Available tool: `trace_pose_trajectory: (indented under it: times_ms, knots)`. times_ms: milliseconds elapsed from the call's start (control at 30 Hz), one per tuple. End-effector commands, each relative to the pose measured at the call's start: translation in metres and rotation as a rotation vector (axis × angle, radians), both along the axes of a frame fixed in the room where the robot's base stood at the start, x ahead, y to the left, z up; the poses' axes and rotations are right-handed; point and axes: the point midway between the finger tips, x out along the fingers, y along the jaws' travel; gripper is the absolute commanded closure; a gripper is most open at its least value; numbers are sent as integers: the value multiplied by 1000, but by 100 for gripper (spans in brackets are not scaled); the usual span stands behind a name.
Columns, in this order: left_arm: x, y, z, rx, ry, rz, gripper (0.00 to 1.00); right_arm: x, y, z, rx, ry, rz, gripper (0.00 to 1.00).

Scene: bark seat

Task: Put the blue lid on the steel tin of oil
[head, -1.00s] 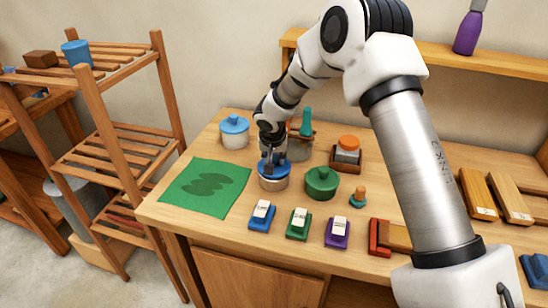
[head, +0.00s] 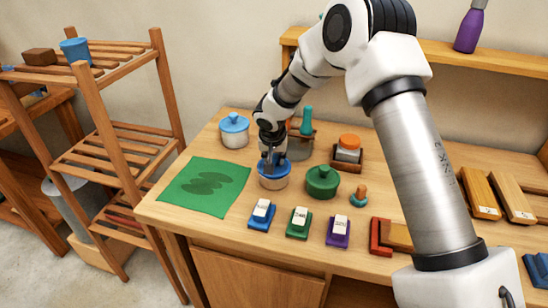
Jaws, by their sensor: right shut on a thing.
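A blue lid (head: 264,171) sits at the top of a round tan-looking tin (head: 273,184) near the middle-left of the table. I cannot tell whether the lid is fully seated or level. My right gripper (head: 271,164) comes down from above and is shut on the lid's top, hiding its middle. My left gripper is not in view.
A green lidded pot (head: 322,182) stands close to the right. A grey container (head: 299,148) is behind the gripper. A green cloth (head: 205,188) lies to the left. Several labelled blocks (head: 299,222) line the front. A slatted shelf (head: 120,150) stands left of the table.

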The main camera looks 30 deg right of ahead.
Motion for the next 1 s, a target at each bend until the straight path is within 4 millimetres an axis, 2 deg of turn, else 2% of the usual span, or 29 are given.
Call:
trace_pose_trajectory:
  times_ms: [467, 500, 567, 600, 800, 967, 1000]
  knots:
    - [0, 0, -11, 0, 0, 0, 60, 0, 0, -9, 0, 0, 0, 99]
    - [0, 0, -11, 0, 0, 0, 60, 0, 0, -9, 0, 0, 0, 67]
    - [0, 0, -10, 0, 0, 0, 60, 0, 0, -8, 0, 0, 0, 45]
    - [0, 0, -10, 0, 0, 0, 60, 0, 0, -8, 0, 0, 0, 41]
    - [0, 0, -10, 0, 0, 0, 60, 0, 0, -8, 0, 0, 0, 41]
    - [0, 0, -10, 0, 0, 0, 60, 0, 0, -8, 0, 0, 0, 0]
    - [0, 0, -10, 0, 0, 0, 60, 0, 0, -8, 0, 0, 0, 0]
